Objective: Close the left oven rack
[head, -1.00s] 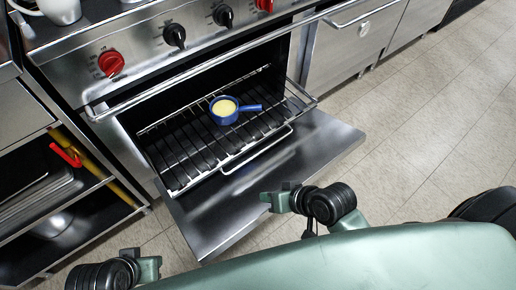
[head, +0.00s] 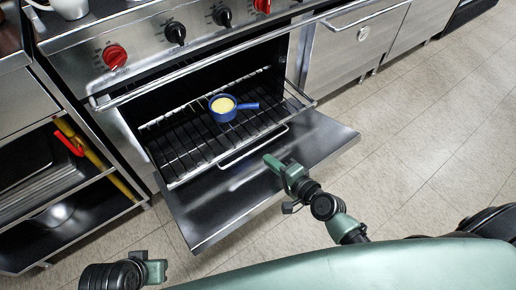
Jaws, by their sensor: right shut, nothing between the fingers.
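The left oven rack (head: 190,152) is a black wire grid with a bright metal rim and a front handle bar (head: 254,147). It is pulled partly out of the open oven, above the lowered oven door (head: 215,207). A small blue pan (head: 223,115) with yellow contents sits on the rack, its handle pointing right. My right gripper (head: 270,160) is shut and empty, over the door just in front of the handle bar. I cannot tell whether it touches the bar. My left arm shows at the bottom left, with its green gripper (head: 156,270) partly in view, its fingers unclear.
Red and black knobs (head: 115,56) line the stove front above the oven. An open shelf unit (head: 60,195) with trays and a bowl stands at left. Steel cabinet fronts (head: 345,45) are at right. The tiled floor at right is clear.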

